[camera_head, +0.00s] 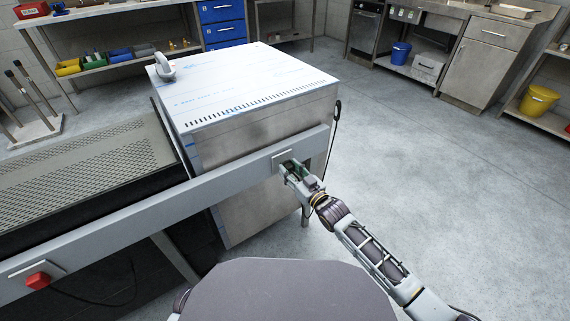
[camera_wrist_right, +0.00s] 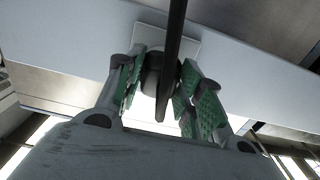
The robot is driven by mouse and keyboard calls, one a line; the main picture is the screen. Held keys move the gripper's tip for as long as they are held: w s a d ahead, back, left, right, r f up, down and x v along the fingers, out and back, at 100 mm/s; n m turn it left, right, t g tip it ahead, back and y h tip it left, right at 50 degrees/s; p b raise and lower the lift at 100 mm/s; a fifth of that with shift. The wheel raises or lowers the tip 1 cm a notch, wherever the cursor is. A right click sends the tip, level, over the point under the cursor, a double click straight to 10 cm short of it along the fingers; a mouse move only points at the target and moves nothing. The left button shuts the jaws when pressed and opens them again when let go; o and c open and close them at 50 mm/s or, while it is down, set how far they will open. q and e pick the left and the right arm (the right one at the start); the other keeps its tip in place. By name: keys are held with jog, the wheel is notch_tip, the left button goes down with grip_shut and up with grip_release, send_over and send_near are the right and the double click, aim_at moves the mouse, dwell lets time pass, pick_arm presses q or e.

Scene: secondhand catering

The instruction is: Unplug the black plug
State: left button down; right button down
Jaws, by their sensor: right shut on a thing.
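The black plug (camera_wrist_right: 153,76) sits between the green-padded fingers of my right gripper (camera_wrist_right: 168,92) in the right wrist view. Its black cable (camera_wrist_right: 174,45) runs across the middle of that view. Behind the plug is a white socket plate (camera_wrist_right: 205,52) on a pale rail. In the head view my right gripper (camera_head: 296,171) is at the socket plate (camera_head: 280,160) on the front rail, shut on the plug, which it mostly hides. I cannot tell how far the plug sits in the socket. My left gripper is not in view.
The grey rail (camera_head: 150,221) runs in front of a steel cabinet (camera_head: 250,85) and a mesh conveyor (camera_head: 100,160). A red button (camera_head: 37,280) is on the rail at left. A black cable (camera_head: 335,125) hangs at the cabinet's right side. The floor (camera_head: 420,150) at right is clear.

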aim_at(291, 170)
jog(key=shift+p+v, duration=1.55)
jog(key=shift+v, duration=0.5)
jog(key=shift+r, duration=0.1)
